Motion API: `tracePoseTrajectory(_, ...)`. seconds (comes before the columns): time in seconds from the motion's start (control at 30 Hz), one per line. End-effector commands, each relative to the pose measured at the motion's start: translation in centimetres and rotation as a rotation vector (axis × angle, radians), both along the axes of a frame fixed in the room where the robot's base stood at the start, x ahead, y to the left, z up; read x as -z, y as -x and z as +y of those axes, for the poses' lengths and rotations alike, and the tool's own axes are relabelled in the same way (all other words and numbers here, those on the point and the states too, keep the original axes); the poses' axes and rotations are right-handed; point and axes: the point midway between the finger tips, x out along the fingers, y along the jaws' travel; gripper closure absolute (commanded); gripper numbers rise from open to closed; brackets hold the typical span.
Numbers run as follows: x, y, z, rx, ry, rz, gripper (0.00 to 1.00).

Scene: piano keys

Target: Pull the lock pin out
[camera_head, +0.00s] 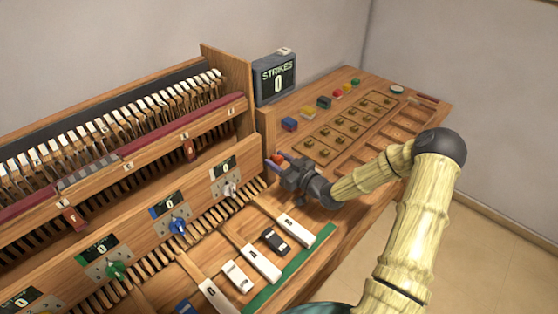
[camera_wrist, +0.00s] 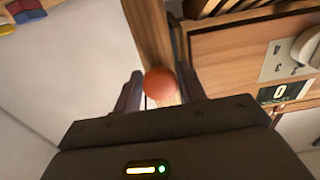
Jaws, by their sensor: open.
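An orange-red ball knob, which looks like the lock pin's head (camera_wrist: 160,84), sits against a wooden post in the wrist view. It shows as a small red spot (camera_head: 279,157) at the right end of the keyboard case in the head view. My gripper (camera_head: 281,163) is open at this knob, and its two dark fingers stand on either side of it in the wrist view. Whether a finger touches the knob I cannot tell. The pin's shaft is hidden behind the knob.
The wooden case has dials and displays (camera_head: 222,168) left of my gripper. A "STRIKES 0" display (camera_head: 275,78) stands behind it. Coloured blocks (camera_head: 290,124) and a board with several brass pieces (camera_head: 340,135) lie to the right. Loose white and black keys (camera_head: 262,263) lie in front.

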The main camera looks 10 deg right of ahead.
Motion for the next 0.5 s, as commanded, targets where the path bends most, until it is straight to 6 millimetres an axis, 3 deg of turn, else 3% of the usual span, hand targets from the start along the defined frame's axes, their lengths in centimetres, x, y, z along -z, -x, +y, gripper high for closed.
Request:
tracePoseTrajectory(0.1,0.01,0.02,-0.02,0.000,0.000,0.000,0.63)
tracePoseTrajectory(0.3,0.00,0.03,-0.06,0.001,0.000,0.000,1.00)
tracePoseTrajectory(0.5,0.11,0.85,-0.73,0.002,0.000,0.000,1.00)
